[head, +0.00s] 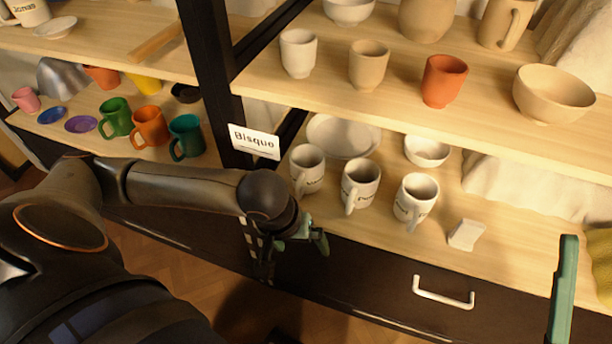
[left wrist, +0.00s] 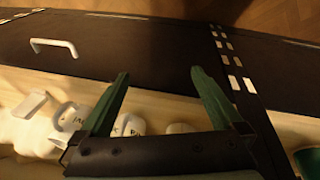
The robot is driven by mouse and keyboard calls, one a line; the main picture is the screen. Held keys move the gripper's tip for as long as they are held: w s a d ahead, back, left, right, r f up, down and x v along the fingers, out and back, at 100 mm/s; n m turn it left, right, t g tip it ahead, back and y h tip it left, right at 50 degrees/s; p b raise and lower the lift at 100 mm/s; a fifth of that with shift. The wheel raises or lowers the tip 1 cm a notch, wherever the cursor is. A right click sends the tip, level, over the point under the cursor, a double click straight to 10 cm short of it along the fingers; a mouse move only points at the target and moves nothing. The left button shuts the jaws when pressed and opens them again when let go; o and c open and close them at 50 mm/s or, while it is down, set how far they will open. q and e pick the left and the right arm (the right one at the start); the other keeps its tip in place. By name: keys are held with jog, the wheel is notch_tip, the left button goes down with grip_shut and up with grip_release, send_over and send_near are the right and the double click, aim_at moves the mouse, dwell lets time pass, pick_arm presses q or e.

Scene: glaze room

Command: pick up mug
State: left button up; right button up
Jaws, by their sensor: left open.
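Three white mugs with dark lettering stand in a row on the lower shelf in the head view: a left one (head: 306,170), a middle one (head: 359,186) and a right one (head: 415,201). The pictures do not single out one mug. My left gripper (head: 316,238) is open and empty at the shelf's front edge, in front of the left and middle mugs and apart from them. In the left wrist view its two green fingers (left wrist: 160,74) are spread, with the right mug (left wrist: 70,117) and middle mug (left wrist: 130,125) partly showing behind. One finger of my right gripper (head: 564,290) shows at the right edge.
A white block (head: 466,234) sits right of the mugs; a plate (head: 343,136) and a bowl (head: 427,151) stand behind. The upper shelf (head: 300,92) overhangs them. A dark post (head: 210,70) stands left. A drawer handle (head: 443,293) juts out below.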

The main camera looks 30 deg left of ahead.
aim_at(298, 184)
pick_arm(q)
jog(key=w+a+y, duration=0.1)
jog(key=w+a, duration=0.1)
jog(key=w, duration=0.1)
jog(key=w+a+r+t, duration=0.1)
jog(key=w+a, duration=0.2)
jog(key=w+a+m+y, duration=0.1)
jog(key=w+a, duration=0.1)
jog(key=w, duration=0.1)
jog(key=shift+w+a+r+t+y+b, duration=0.15)
jog(key=shift+a+t+y+b, duration=0.05)
jog(key=shift+t+y+b, duration=0.1)
jog(key=shift+w+a, duration=0.25)
jog(key=shift+w, duration=0.6)
jog(key=w, duration=0.1)
jog(key=w+a, duration=0.1)
jog(key=w, duration=0.1)
jog(key=shift+w+b, duration=0.3)
jog(key=shift+b+x, duration=0.35)
jog(key=shift+x, duration=1.05)
jog(key=shift+s, duration=0.1)
pick_arm(e)
jog(key=shift+s+a+f+n+y, duration=0.1)
jog(key=shift+s+f+n+y, duration=0.35)
jog(key=shift+y, duration=0.25)
pick_arm(q)
jog(key=shift+c, duration=0.2)
pick_arm(e)
jog(key=shift+r, duration=0.1)
